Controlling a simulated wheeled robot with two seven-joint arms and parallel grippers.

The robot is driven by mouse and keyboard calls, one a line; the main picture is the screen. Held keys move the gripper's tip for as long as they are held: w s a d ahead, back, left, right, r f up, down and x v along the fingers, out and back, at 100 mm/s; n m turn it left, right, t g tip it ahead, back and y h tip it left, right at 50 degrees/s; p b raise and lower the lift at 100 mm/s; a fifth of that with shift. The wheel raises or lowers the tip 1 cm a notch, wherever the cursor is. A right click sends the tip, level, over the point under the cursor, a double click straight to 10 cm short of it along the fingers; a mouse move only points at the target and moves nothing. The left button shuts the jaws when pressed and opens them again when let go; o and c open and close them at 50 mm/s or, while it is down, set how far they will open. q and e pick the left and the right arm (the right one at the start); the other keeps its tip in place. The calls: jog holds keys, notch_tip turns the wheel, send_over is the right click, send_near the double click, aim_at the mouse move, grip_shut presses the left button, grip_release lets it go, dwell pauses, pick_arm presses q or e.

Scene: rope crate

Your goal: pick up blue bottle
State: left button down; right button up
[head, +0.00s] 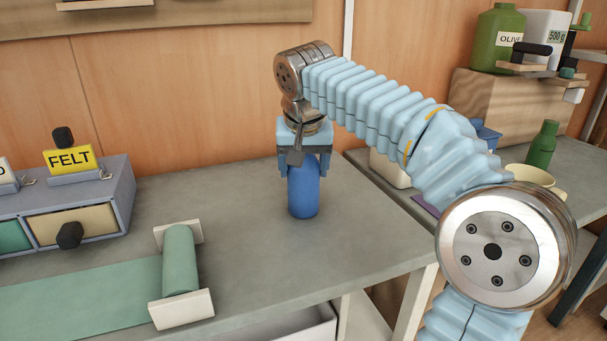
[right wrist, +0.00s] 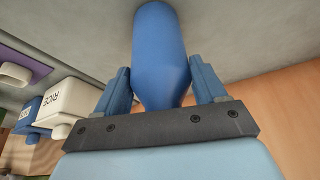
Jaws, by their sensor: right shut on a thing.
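The blue bottle (head: 304,190) stands upright on the grey table in the head view, near the table's right end. My right gripper (head: 305,168) comes down over it from above and is shut on its upper part. In the right wrist view the bottle (right wrist: 160,50) lies between the two blue fingers of the gripper (right wrist: 161,88), its tapered end toward the palm. The bottle's top is hidden by the gripper in the head view. My left gripper is not in view.
A green roll (head: 180,262) with pale end plates lies on the table at the front left. A drawer box (head: 100,205) with a yellow FELT label stands at the left. A second counter at the right holds a green bottle (head: 541,146) and a bowl. The table's middle is clear.

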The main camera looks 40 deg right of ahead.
notch_tip(320, 180, up, 3)
jog(key=shift+w+r+p, duration=0.1)
jog(key=shift+p, duration=0.35)
jog(key=s+a+r, duration=0.8)
jog(key=s+r, duration=0.1)
jog(key=s, duration=0.2)
jog(key=shift+s+r, duration=0.35)
jog(key=shift+r, duration=0.05)
